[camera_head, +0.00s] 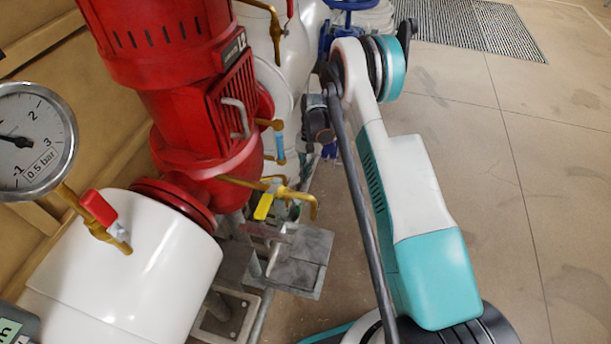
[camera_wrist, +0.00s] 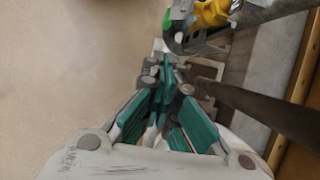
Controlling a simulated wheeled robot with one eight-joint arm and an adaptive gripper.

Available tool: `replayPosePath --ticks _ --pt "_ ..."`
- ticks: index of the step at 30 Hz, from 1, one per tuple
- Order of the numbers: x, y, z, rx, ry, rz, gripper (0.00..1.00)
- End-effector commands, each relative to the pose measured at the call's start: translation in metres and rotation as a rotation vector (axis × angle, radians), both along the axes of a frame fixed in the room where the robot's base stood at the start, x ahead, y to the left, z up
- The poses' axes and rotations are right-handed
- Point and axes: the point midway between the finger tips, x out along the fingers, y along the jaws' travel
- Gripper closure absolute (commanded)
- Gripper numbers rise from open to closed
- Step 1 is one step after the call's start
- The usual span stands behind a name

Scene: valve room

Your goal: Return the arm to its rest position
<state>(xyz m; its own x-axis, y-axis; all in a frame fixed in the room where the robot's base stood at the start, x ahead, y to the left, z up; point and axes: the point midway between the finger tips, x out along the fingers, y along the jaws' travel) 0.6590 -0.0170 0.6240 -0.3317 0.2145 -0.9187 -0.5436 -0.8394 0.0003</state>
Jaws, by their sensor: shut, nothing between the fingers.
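My arm, white and teal (camera_head: 405,190), rises from the lower middle of the head view to a dark and teal joint at the top. Its far end folds down behind the pump side, where the fingers are too hidden to make out. In the wrist view my gripper (camera_wrist: 168,80) has teal and grey fingers, shut with nothing between them. It points towards grey metal parts, and a yellow fitting (camera_wrist: 211,13) shows beyond the tips. I cannot tell the gap between the tips and those parts.
A red pump (camera_head: 190,90) stands on the left with white pipes (camera_head: 130,265), a gauge (camera_head: 32,140), a red-handled valve (camera_head: 98,208) and a yellow-handled valve (camera_head: 264,206). A blue valve (camera_head: 352,4) is behind the arm. The floor (camera_head: 530,190) at right is clear, with a grating (camera_head: 465,25) farther back.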

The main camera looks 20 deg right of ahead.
Motion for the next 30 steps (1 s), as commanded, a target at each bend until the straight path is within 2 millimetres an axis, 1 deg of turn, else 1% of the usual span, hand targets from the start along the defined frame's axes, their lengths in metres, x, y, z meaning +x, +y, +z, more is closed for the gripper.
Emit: replayPosePath --ticks 8,11,14,18,23,26,30 --pt "0.000 0.000 0.000 0.000 -0.001 0.001 1.00" --pt "0.001 0.000 0.009 -0.001 -0.011 0.003 1.00" --pt "0.004 0.001 0.031 -0.004 -0.036 0.015 1.00" --pt "0.006 0.003 0.076 -0.012 -0.095 0.036 1.00" --pt "0.005 0.005 0.124 -0.022 -0.161 0.063 1.00" --pt "0.000 0.006 0.154 -0.030 -0.202 0.080 1.00" --pt "-0.010 0.008 0.198 -0.042 -0.267 0.109 1.00"
